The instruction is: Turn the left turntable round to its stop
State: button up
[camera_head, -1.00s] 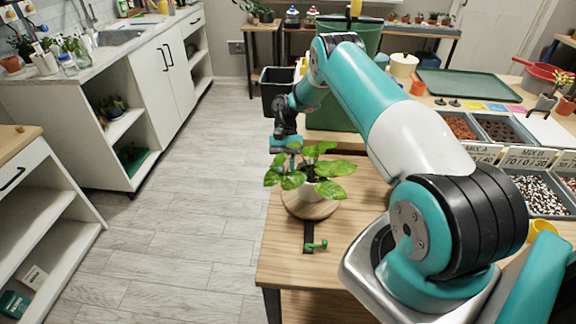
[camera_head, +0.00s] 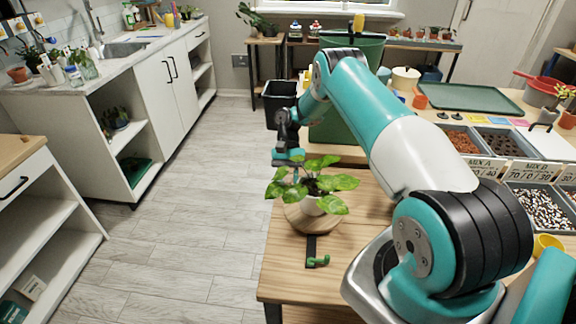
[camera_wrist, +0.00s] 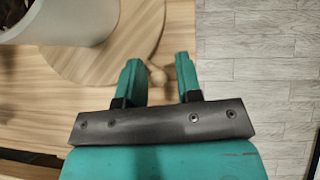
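The turntable (camera_head: 292,219) is a round wooden disc on the near table, also in the wrist view (camera_wrist: 112,62). A leafy plant (camera_head: 335,183) in a white pot (camera_wrist: 62,18) stands on it. A small wooden peg (camera_wrist: 158,76) shows at the disc's edge in the wrist view. My gripper (camera_head: 289,161) is at the disc's far-left side. In the wrist view my gripper (camera_wrist: 158,66) has its fingers apart, one each side of the peg, with gaps showing. A green hook-shaped piece (camera_head: 318,261) sits by a black strip (camera_head: 310,250) in front of the disc. Only one turntable is clear.
My arm crosses above the table's right part and hides much of it. A green bin (camera_head: 335,125) and a black bin (camera_head: 278,98) stand behind. Soil trays (camera_head: 540,207) are at right. The floor left of the table (camera_head: 285,285) is clear.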

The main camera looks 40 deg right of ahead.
notch_tip(320, 180, up, 20)
jog(key=p, duration=1.2)
jog(key=s+a+r+n+t+h+b, duration=0.1)
jog(key=s+a+r+n, duration=0.15)
jog(key=a+r, duration=0.6)
jog(key=s+a+r+n+t+b, duration=0.15)
jog(key=a+r+n, duration=0.25)
jog(key=a+r, duration=0.4)
jog(key=s+a+r+n+t+b, duration=0.1)
jog(key=s+a+n, duration=0.3)
jog(key=s, duration=0.6)
jog(key=s+a+r+n+t, duration=0.1)
jog(key=s+a+n+t, duration=0.2)
jog(key=s, duration=0.8)
jog(key=shift+s+a+r+n+b, duration=0.2)
jog(key=shift+a+n+b, duration=0.15)
jog(key=shift+a+n, duration=0.45)
jog(key=shift+a+t, duration=0.1)
jog(key=shift+t, duration=0.15)
